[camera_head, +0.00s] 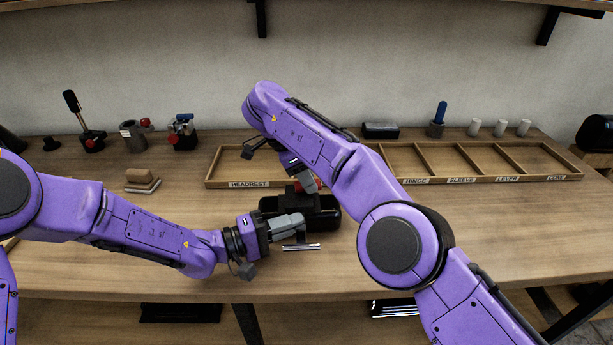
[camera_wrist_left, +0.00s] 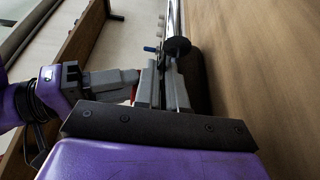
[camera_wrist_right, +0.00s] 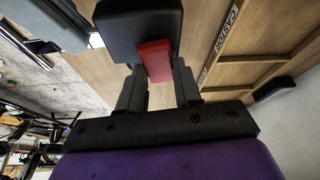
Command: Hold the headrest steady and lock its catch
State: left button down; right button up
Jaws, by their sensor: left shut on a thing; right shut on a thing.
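The headrest (camera_head: 325,214) is a black padded block lying on the bench near the middle, partly hidden by both arms. A chrome bar (camera_head: 300,247) shows just in front of it. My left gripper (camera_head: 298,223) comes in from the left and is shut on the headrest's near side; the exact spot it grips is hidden. In the left wrist view, its fingers (camera_wrist_left: 163,88) lie against the dark block beside a black disc (camera_wrist_left: 180,52). My right gripper (camera_head: 308,185) reaches down from above. In the right wrist view, its fingers (camera_wrist_right: 158,90) are around the red catch (camera_wrist_right: 154,60) at the edge of the black headrest (camera_wrist_right: 138,25).
A wooden tray with a HEADREST label (camera_head: 249,184) lies behind the headrest. A divided wooden tray (camera_head: 485,180) is at the right. The front right of the bench is clear.

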jog(key=shift+a, duration=0.1)
dwell(0.4)
jog(key=o, duration=1.1)
jog(key=shift+c, duration=0.2)
